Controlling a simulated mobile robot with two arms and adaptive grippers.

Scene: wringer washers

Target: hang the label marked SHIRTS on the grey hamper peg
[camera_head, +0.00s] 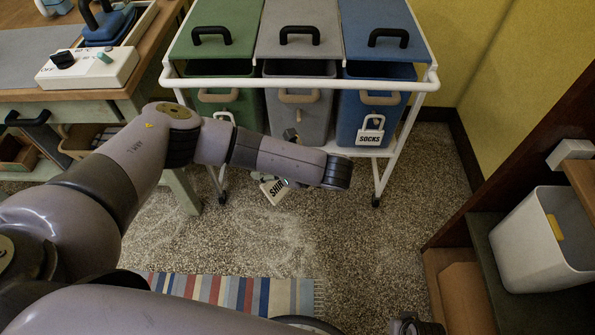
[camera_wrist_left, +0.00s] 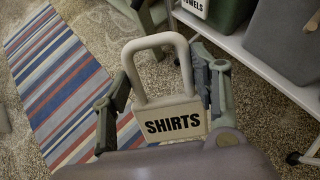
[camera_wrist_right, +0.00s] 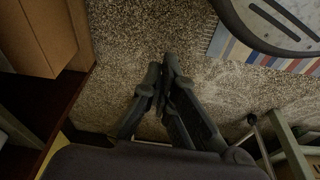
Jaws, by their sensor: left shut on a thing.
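The SHIRTS label (camera_wrist_left: 172,121) is a pale tag with a square loop handle. My left gripper (camera_wrist_left: 162,80) is shut on it, with one finger on each side. In the head view the label (camera_head: 272,189) hangs tilted in front of and below the grey hamper (camera_head: 303,115), partly behind my left arm, which hides most of the gripper. The grey hamper has a beige handle and a small grey peg (camera_head: 290,134) low on its front, with no label on it. My right gripper (camera_wrist_right: 163,75) is empty over the floor, its fingertips together.
A green hamper (camera_head: 225,98) and a blue hamper (camera_head: 378,105) flank the grey one in a white wheeled frame (camera_head: 428,87). A SOCKS label (camera_head: 370,132) hangs on the blue hamper. A striped rug (camera_head: 235,291) lies below. A white bin (camera_head: 530,250) stands right.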

